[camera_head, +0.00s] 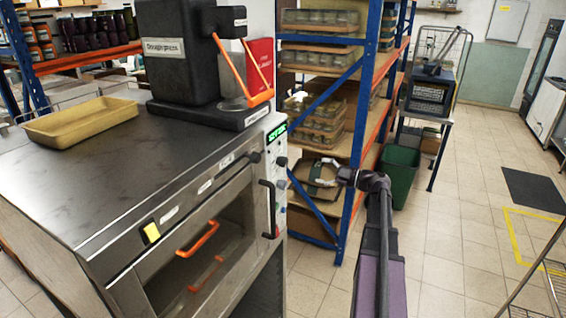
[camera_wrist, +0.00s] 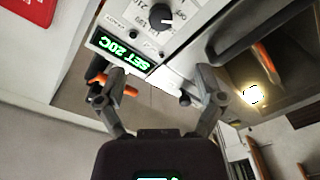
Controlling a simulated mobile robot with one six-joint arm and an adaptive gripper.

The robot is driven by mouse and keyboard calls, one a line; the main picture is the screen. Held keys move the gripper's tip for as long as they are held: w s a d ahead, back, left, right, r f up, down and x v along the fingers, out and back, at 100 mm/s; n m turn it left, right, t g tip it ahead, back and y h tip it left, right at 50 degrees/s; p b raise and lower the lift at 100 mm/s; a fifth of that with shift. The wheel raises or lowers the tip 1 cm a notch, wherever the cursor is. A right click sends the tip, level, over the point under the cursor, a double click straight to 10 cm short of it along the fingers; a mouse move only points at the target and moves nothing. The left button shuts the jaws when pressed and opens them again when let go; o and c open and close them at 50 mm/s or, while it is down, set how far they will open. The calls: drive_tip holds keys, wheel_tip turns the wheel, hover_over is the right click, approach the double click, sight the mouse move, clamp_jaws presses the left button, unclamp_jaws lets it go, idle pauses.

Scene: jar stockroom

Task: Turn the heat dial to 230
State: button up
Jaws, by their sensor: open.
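The oven (camera_head: 190,215) stands at the left with a narrow control panel on its right front edge. A lit green display (camera_head: 277,134) sits at the panel's top, with dark knobs (camera_head: 282,161) below it. In the wrist view a black round dial (camera_wrist: 161,17) is at the top, ringed by printed numbers too small to read surely. The green display (camera_wrist: 124,52) beside it shows tilted text like "SET 20C". My gripper (camera_head: 319,174) is right of the panel, apart from it. In the wrist view my gripper (camera_wrist: 152,80) is open and empty, its fingers below the dial, not touching it.
A black dough press (camera_head: 180,60) and a yellow tray (camera_head: 80,120) stand on the oven top. A blue shelf rack (camera_head: 357,130) and green bin (camera_head: 400,175) stand behind my gripper.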

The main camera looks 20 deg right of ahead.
sight(287, 163)
drive_tip(key=shift+w+a, duration=0.1)
drive_tip(key=shift+x, duration=6.8)
drive_tip(key=c, duration=1.1)
